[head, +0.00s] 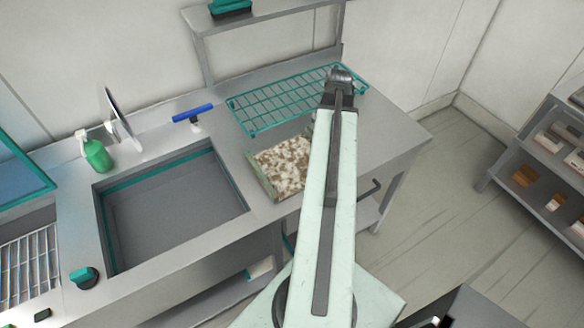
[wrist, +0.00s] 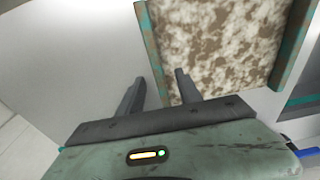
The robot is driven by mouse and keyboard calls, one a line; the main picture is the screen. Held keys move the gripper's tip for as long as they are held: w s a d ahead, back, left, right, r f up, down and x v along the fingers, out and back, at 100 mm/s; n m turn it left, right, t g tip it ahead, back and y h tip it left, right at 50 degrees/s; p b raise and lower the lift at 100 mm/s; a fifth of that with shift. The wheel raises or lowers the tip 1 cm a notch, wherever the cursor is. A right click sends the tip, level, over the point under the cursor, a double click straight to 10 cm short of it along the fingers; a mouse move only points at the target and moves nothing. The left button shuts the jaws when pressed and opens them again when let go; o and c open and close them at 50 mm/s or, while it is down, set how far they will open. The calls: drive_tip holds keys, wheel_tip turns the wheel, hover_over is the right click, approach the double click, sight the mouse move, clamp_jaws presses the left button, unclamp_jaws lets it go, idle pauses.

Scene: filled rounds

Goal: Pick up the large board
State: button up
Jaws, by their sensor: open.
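The large board appears to be the flat piece with a blotchy brown-and-white face (head: 283,166) and green side edges, lying on the metal counter just right of the sink. It also fills the upper right of the wrist view (wrist: 220,42). My gripper (wrist: 157,77) is open and empty in the wrist view. One finger shows over bare counter and the other over the board, with the board's green edge between them. I cannot tell the height of the fingers over it. In the head view my arm hides the gripper and the board's right end.
A green wire rack (head: 290,97) lies behind the board. A sink basin (head: 175,215) opens to the left, with a blue-handled squeegee (head: 193,113), a faucet and a green spray bottle (head: 97,155) behind it. The counter (head: 395,137) is clear at right. A shelf unit (head: 545,165) stands far right.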

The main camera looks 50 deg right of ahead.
drive_tip(key=f+b, duration=0.5)
drive_tip(key=shift+w+d+f, duration=0.25)
drive_tip(key=shift+w+d, duration=0.1)
drive_tip(key=shift+r, duration=0.2)
clamp_jaws()
